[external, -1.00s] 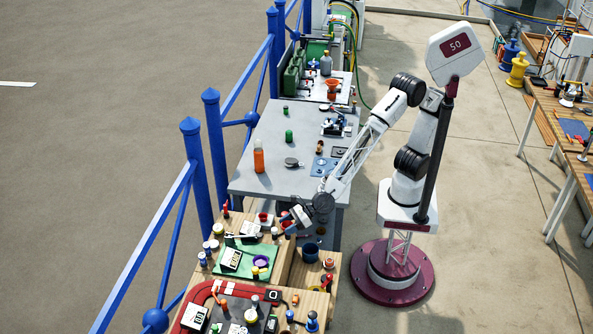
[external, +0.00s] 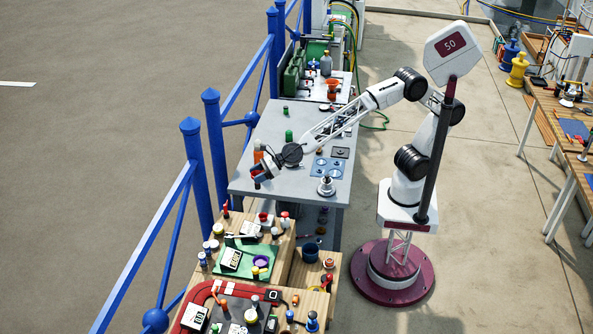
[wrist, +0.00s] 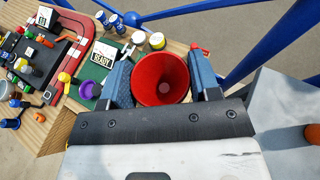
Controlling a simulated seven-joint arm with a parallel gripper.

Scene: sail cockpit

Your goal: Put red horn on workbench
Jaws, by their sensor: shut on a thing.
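The red horn (wrist: 160,78) shows in the wrist view between my two blue fingers, its wide round mouth facing the camera. My gripper (wrist: 163,85) is shut on it. In the external view my gripper (external: 261,174) hangs at the near left corner of the grey-topped workbench (external: 240,186); the horn is too small there to make out clearly. The grey top also shows at the right of the wrist view (wrist: 285,95). I cannot tell the exact height of the horn above it.
An orange bottle (external: 258,149) stands close behind my gripper. A green bottle (external: 289,136) and a silver-based item (external: 326,186) stand on the grey top. A crowded wooden bench (external: 284,268) is nearer the camera. Blue railing (external: 207,150) runs along the left.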

